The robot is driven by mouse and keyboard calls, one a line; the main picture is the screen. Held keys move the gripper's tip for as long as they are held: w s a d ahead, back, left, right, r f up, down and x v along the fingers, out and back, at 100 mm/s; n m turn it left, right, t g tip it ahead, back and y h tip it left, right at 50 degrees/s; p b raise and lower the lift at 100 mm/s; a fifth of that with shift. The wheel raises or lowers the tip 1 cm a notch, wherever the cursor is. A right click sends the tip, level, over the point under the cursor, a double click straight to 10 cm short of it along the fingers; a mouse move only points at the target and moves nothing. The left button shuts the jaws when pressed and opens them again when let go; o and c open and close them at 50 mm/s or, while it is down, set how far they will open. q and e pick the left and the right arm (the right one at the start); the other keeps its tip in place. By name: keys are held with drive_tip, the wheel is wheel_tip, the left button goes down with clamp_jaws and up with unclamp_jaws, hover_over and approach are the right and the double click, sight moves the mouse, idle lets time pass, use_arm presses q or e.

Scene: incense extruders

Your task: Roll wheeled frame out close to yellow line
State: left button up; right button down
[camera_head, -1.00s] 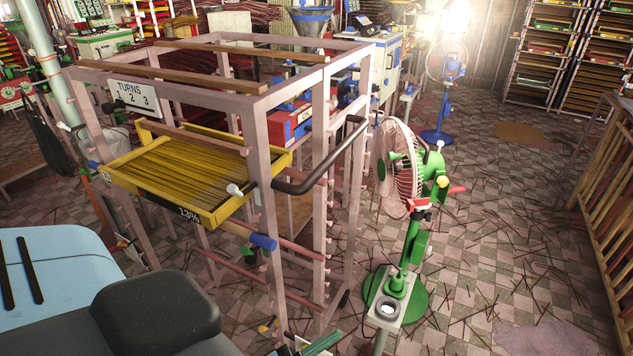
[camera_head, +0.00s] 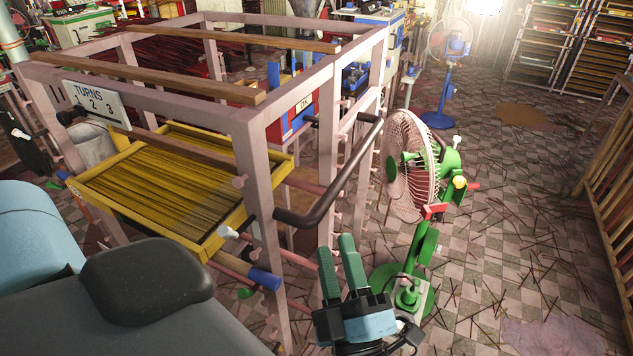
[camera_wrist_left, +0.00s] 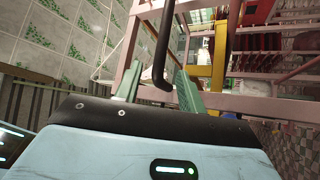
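The wheeled frame (camera_head: 262,170) is a tall pinkish rack standing left of centre, with a TURNS sign (camera_head: 95,104) and a yellow tray of sticks (camera_head: 165,180). A dark bent handle (camera_head: 350,175) sticks out from its right side. My left gripper (camera_head: 337,250) has green fingers pointing up, just below and in front of the handle. In the left wrist view, the fingers (camera_wrist_left: 158,86) stand wide apart, and the handle (camera_wrist_left: 164,40) shows in line with the gap between them. I cannot tell whether it touches them. No yellow floor line shows. My right gripper is not in view.
A green fan (camera_head: 410,170) on a stand is close to the right of the handle. A blue fan (camera_head: 440,85) stands farther back. The checkered floor (camera_head: 500,220) at right is open but strewn with sticks. A wooden rack (camera_head: 605,190) edges the right side.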

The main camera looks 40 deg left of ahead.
sight(327, 207)
use_arm(q)
drive_tip(key=p+x, duration=0.1)
drive_tip(key=x, duration=0.6)
drive_tip(key=shift+w+a+p, duration=0.1)
drive_tip(key=shift+w+p, duration=0.05)
drive_tip(key=shift+p, duration=0.2)
drive_tip(key=shift+w+a+r, duration=0.2)
drive_tip(key=shift+w+a, duration=0.15)
drive_tip(key=shift+a, duration=0.15)
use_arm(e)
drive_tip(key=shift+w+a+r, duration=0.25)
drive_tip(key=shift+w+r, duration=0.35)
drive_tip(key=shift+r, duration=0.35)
use_arm(q)
drive_tip(key=c, duration=0.8)
clamp_jaws()
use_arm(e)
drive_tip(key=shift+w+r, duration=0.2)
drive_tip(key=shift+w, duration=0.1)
